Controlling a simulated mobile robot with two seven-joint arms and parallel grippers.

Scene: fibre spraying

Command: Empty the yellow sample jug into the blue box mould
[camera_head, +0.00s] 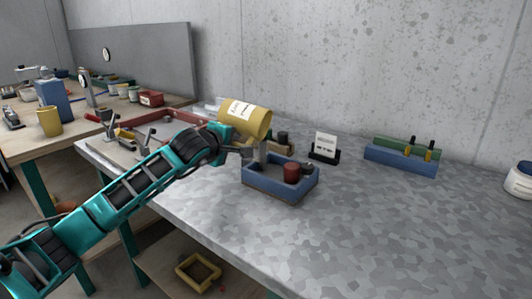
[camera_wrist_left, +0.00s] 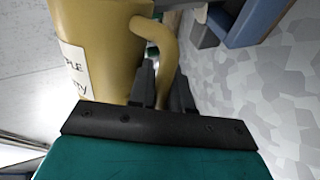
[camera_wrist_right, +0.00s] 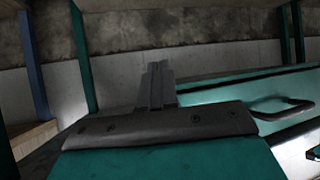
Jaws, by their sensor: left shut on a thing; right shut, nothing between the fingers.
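The yellow jug (camera_head: 248,117) with a white label is tipped well over above the metal-topped bench. My left gripper (camera_head: 228,133) is shut on the jug's handle, which also shows in the left wrist view (camera_wrist_left: 168,55). The jug's inside is hidden. My right gripper (camera_wrist_right: 157,85) is shut and empty, seen only in its wrist view.
A red cylinder (camera_head: 291,172) and a dark piece stand in the blue box. A sign on a black stand (camera_head: 325,147), a blue-green block holder (camera_head: 401,156) and a white tub (camera_head: 519,179) stand behind and right. The bench's front right is clear.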

